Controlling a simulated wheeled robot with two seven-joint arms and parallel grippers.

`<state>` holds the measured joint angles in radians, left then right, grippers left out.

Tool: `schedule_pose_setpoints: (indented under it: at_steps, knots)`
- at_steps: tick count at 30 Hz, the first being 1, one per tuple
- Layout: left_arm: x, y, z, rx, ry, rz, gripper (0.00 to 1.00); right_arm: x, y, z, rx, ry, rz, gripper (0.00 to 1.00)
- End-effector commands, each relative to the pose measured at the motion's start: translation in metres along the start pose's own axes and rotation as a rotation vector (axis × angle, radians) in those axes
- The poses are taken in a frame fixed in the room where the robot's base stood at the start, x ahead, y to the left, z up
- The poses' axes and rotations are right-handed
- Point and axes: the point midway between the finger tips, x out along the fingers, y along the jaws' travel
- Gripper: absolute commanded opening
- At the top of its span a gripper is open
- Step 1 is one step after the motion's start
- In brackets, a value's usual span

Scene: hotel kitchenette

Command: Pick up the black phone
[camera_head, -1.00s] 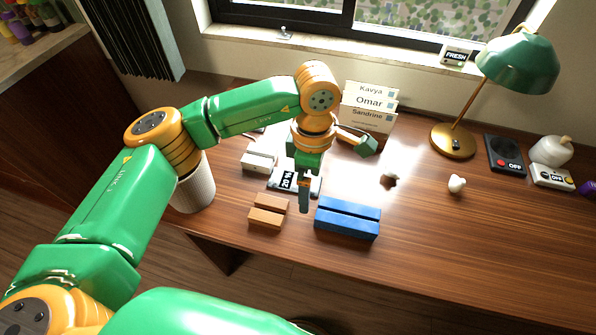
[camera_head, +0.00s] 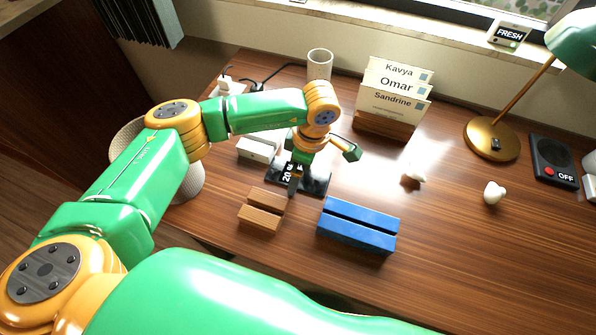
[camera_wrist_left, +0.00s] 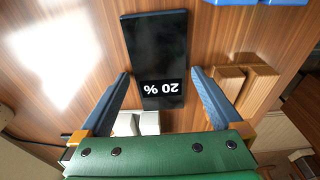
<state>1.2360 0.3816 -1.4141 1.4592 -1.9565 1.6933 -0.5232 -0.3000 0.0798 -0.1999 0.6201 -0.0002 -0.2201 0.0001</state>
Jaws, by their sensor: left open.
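The black phone (camera_head: 316,181) lies flat on the wooden desk, with a white "20 %" on its screen. It also shows in the left wrist view (camera_wrist_left: 155,40), lengthwise between the fingers. My left gripper (camera_head: 292,186) points down over the phone and hides part of it in the head view. In the left wrist view its two blue fingers (camera_wrist_left: 160,74) are spread on either side of the phone's "20 %" end, with nothing held. Whether they touch the phone I cannot tell. My right gripper is not in view.
Brown wooden blocks (camera_head: 260,211) and a blue slotted block (camera_head: 356,229) stand in front of the phone. A white block (camera_head: 258,149) is left of it. A name-card holder (camera_head: 385,126) stands behind. The desk right of the blue block is mostly clear.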

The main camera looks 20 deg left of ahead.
Motion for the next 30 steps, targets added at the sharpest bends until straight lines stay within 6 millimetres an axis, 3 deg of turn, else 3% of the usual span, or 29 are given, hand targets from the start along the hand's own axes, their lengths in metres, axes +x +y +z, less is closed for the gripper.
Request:
schedule_pose_setpoints:
  at_steps: [5,14,22,30]
  knots:
    - [0.001,0.000,0.000,0.000,0.000,0.000,1.00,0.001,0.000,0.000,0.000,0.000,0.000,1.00]
    - [0.001,0.000,0.000,0.000,0.000,0.000,0.19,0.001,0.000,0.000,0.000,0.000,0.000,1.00]
    - [-0.006,0.001,-0.001,0.000,0.000,0.003,0.18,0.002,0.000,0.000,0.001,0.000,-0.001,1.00]
    - [-0.073,0.001,-0.011,0.000,0.000,0.006,0.18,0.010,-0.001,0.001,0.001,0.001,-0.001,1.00]
